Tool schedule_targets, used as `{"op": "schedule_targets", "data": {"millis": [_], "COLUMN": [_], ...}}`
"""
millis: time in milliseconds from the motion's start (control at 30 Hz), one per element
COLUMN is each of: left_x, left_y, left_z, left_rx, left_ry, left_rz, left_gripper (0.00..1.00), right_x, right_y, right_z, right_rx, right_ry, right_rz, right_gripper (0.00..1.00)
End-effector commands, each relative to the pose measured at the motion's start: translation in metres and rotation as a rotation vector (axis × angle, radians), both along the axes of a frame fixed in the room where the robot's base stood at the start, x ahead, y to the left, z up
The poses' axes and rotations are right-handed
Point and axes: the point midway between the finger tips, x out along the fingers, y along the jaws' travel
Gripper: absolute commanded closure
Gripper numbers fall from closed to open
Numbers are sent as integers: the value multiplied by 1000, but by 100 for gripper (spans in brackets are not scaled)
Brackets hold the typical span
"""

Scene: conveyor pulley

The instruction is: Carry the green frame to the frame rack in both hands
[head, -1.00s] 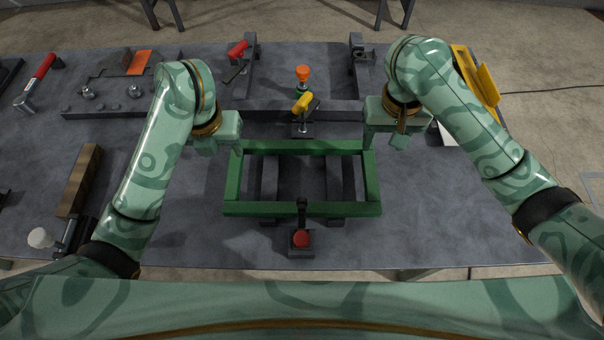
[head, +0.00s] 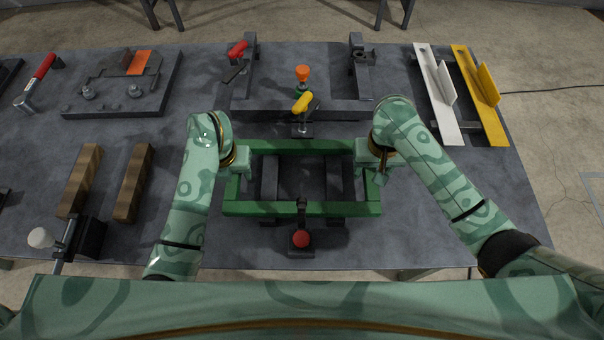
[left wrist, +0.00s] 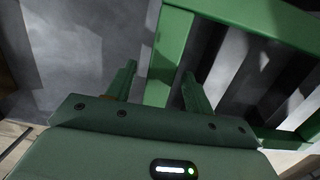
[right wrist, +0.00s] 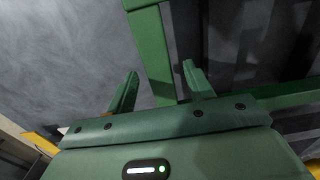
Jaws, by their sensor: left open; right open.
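The green frame (head: 265,209) is a rectangle lying flat over dark bars (head: 334,178) at the middle of the table. My left gripper (head: 240,182) is open at the frame's left side bar; in the left wrist view its fingers (left wrist: 159,82) stand on either side of the green bar (left wrist: 171,50). My right gripper (head: 373,172) is open at the right side bar; in the right wrist view its fingers (right wrist: 160,82) stand either side of that bar (right wrist: 150,45). Contact is not visible. I cannot tell which fixture is the frame rack.
A red-knobbed clamp (head: 301,240) stands at the frame's front bar, and a yellow-handled clamp (head: 303,104) behind it. A grey fixture (head: 262,108) with two arms lies at the back. White (head: 437,100) and yellow (head: 475,90) angle pieces lie right, wooden blocks (head: 133,183) left.

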Motion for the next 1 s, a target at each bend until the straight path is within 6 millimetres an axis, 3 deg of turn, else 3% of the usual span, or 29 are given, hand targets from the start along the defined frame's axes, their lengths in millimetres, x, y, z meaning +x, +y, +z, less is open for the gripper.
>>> {"op": "schedule_targets", "data": {"millis": [133, 300, 333, 1000], "left_x": [0, 0, 0, 0], "left_y": [0, 0, 0, 0], "left_z": [0, 1, 1, 1], "left_rx": [0, 0, 0, 0], "left_ry": [0, 0, 0, -1], "left_rz": [0, 0, 0, 0], "left_gripper": [50, 97, 100, 100], "right_x": [0, 0, 0, 0], "right_y": [0, 0, 0, 0], "right_z": [0, 0, 0, 1], "right_rx": [0, 0, 0, 1], "right_ry": [0, 0, 0, -1], "right_rz": [0, -1, -1, -1], "right_gripper": [50, 97, 100, 100]}}
